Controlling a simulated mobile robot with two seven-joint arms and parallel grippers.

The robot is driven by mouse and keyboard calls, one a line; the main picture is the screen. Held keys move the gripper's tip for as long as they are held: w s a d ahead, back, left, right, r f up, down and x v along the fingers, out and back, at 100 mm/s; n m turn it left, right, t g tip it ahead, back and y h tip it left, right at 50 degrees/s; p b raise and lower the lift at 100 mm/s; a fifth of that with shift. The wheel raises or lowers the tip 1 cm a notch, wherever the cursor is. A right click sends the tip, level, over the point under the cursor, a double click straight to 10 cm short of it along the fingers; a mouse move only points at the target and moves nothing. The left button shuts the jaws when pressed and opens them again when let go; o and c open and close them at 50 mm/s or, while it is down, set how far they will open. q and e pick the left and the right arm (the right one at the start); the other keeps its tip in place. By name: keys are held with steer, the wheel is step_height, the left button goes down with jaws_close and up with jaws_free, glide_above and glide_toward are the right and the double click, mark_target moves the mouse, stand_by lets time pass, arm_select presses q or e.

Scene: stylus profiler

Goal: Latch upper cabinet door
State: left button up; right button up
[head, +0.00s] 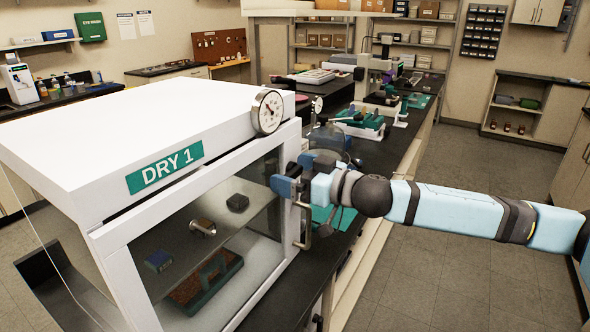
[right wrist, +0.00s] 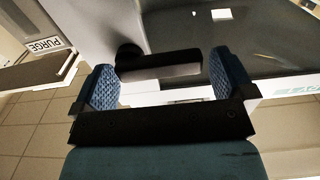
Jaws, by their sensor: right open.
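The white cabinet labelled DRY 1 (head: 85,130) stands at the left of the head view. Its glass door with a white frame (head: 190,205) looks closed or nearly so; I cannot tell whether a small gap remains. A metal handle (head: 304,228) hangs at the door's right edge. My right gripper (head: 285,187) is at that edge, just above most of the handle. In the right wrist view the open gripper (right wrist: 160,85) has its blue pads on either side of a dark lever (right wrist: 160,66) with a round pivot, with visible room near the pads. My left gripper is not in view.
A dial gauge (head: 267,111) sits at the cabinet's top right corner. Small items and a green tray (head: 205,280) show behind the glass. The black bench (head: 385,150) carries instruments behind my right arm. The tiled floor (head: 440,270) at right is clear.

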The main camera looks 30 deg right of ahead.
steer(key=shift+c, duration=0.2)
steer(key=c, duration=0.8)
steer(key=shift+n, duration=0.4)
steer(key=n, duration=0.1)
steer(key=n+p, duration=0.1)
steer(key=shift+f+n, duration=0.4)
steer(key=shift+w+d+f+n+p, duration=0.2)
steer(key=shift+f+n+p, duration=0.4)
steer(key=shift+n, duration=1.8)
steer(key=shift+w+d+f+n+p, duration=0.1)
steer(key=shift+d+f+n+p, duration=0.5)
steer(key=shift+n, duration=1.8)
steer(key=shift+w+f+n+p, duration=0.2)
steer(key=shift+n+p, duration=0.7)
steer(key=shift+n, duration=1.5)
